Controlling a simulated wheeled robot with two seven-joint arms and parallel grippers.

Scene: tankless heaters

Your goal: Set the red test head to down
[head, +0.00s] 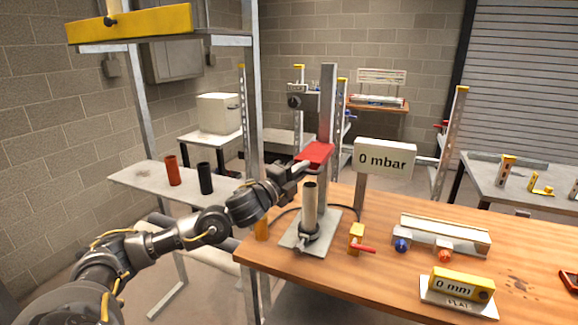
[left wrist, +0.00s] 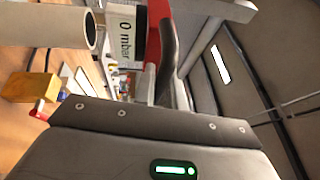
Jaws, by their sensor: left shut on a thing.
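The red test head (head: 316,153) sits on a grey upright post (head: 327,110), above and apart from the top of a pale tube (head: 310,208) that stands upright on a grey base plate (head: 300,243). My left gripper (head: 303,166) reaches in from the left and is shut on the red test head at its left end. In the left wrist view, the red head (left wrist: 153,38) shows beside a dark finger (left wrist: 168,50), and the tube's open end (left wrist: 90,30) is close by on the left. The fingers hide part of the head. My right gripper is not in view.
A "0 mbar" sign (head: 384,160) stands right of the post. A yellow valve with a red lever (head: 357,240), a block with blue and orange knobs (head: 440,234) and a "0 mm" gauge (head: 461,284) are on the wooden bench (head: 350,290). A yellow-fronted shelf (head: 130,24) hangs upper left.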

